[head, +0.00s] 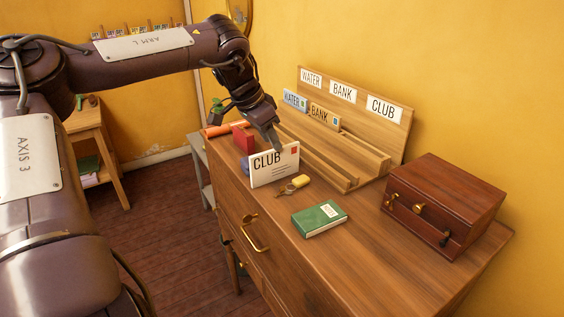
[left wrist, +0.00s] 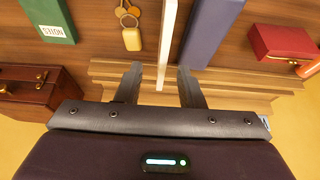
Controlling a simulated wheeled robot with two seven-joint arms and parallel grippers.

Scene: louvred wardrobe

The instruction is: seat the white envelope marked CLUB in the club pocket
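The white envelope marked CLUB (head: 274,167) is upright near the front edge of the dresser top, with its face towards the head camera. My left gripper (head: 274,142) is above it, pointing down. In the left wrist view the envelope shows edge-on as a pale strip (left wrist: 167,40) between the two spread fingers (left wrist: 161,82), with a visible gap on the left side. The rack (head: 350,150) stands behind, with labels WATER, BANK and CLUB. The CLUB label (head: 384,107) is at its right end, and no envelope shows in front of it. My right gripper is not in view.
A blue WATER envelope (head: 294,99) and a tan BANK envelope (head: 324,116) sit in the rack. Keys with a yellow tag (head: 300,181), a green notebook (head: 319,219) and a brown case (head: 442,207) lie to the right. A red box (head: 243,138) and blue block (left wrist: 211,30) are close by.

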